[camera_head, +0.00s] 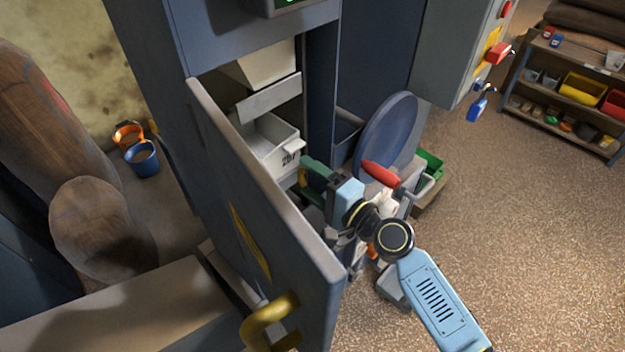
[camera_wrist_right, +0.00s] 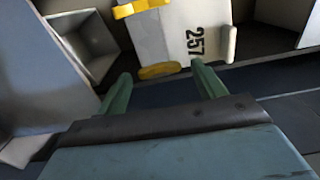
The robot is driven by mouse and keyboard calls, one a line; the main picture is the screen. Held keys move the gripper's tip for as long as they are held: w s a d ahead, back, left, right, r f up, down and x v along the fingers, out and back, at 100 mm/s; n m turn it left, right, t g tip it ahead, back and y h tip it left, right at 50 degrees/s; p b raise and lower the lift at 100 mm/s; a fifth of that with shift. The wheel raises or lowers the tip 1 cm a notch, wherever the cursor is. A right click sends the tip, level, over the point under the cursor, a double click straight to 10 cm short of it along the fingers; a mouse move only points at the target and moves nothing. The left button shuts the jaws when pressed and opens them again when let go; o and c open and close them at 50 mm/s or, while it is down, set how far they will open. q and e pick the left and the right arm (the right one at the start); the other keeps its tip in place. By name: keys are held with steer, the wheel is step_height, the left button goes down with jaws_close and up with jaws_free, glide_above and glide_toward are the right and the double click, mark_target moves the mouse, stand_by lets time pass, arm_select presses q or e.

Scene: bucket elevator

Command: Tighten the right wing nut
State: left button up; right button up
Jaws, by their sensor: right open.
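A white bucket (camera_wrist_right: 182,38) marked 257 is inside the open cabinet; it also shows in the head view (camera_head: 270,138). Two yellow wing nuts are on it in the right wrist view, where the picture is turned on its side. Going by the number's reading direction, the right wing nut (camera_wrist_right: 158,71) is the lower one and the left wing nut (camera_wrist_right: 140,8) the upper. My right gripper (camera_head: 308,182) is open, its green fingers pointing at the bucket. The right wing nut appears between the fingertips; contact cannot be told. My left gripper is out of view.
The open cabinet door (camera_head: 262,205) with a yellow handle (camera_head: 268,322) stands just left of my right gripper. Another white bucket (camera_head: 262,65) is above. A round blue cover (camera_head: 386,138) and a red-handled crank (camera_head: 381,174) are close on the right.

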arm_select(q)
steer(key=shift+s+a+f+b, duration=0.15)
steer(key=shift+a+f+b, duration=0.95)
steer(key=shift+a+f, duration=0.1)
arm_select(e)
steer(key=v, duration=1.3)
steer(key=shift+s, duration=0.15)
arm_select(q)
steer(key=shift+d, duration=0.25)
arm_select(e)
steer(key=shift+d, duration=0.1)
